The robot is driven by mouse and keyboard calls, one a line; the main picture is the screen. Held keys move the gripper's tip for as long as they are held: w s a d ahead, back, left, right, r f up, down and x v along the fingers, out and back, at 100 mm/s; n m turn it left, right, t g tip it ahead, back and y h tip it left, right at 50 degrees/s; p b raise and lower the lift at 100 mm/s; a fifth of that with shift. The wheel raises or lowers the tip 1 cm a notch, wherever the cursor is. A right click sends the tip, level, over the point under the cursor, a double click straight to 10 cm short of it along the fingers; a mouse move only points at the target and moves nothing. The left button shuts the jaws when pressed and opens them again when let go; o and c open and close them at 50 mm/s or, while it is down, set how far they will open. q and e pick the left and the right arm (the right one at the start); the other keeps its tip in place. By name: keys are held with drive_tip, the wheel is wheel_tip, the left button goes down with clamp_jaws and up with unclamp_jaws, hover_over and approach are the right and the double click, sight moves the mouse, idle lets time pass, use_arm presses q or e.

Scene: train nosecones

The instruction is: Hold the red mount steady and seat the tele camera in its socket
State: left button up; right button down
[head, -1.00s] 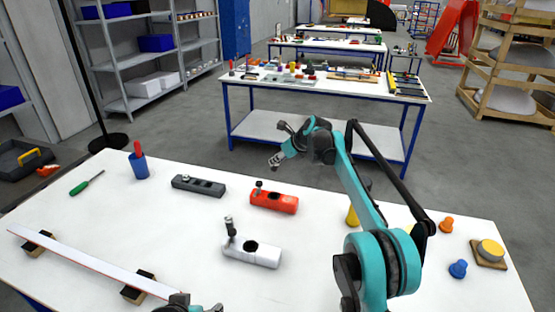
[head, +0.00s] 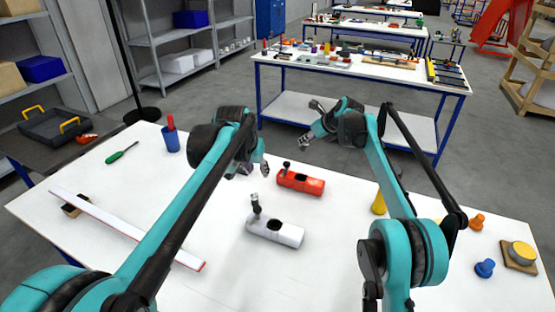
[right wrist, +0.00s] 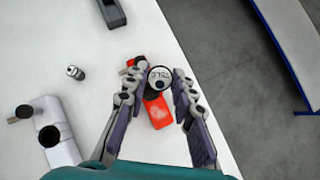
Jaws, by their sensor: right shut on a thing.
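The red mount (head: 300,183) lies on the white table, with a dark upright piece at its left end. In the right wrist view the red mount (right wrist: 158,113) is partly covered by the round, lettered end of the tele camera (right wrist: 159,78). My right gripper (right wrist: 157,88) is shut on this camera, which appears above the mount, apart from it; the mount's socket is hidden. In the head view my right gripper (head: 311,125) is beyond the red mount. My left gripper (head: 254,168) is raised just left of the red mount, not touching it visibly; its jaw opening is unclear.
A white mount (head: 285,235) lies nearer me, with a small silver cylinder (right wrist: 75,72) nearby. A dark grey mount (right wrist: 111,12) is mostly hidden by my left arm in the head view. A long strip (head: 125,227) lies at left. A yellow piece (head: 379,203) stands at right.

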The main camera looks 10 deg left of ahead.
use_arm(q)
drive_tip(key=w+d+f, duration=0.2)
drive_tip(key=w+f, duration=0.1)
drive_tip(key=w, duration=0.6)
drive_tip(key=m+g, duration=0.1)
drive_tip(key=m, duration=0.1)
approach(282, 174)
drive_tip(key=shift+h, duration=0.3)
drive_tip(key=x, duration=1)
drive_tip(key=shift+a+f, duration=0.15)
clamp_jaws()
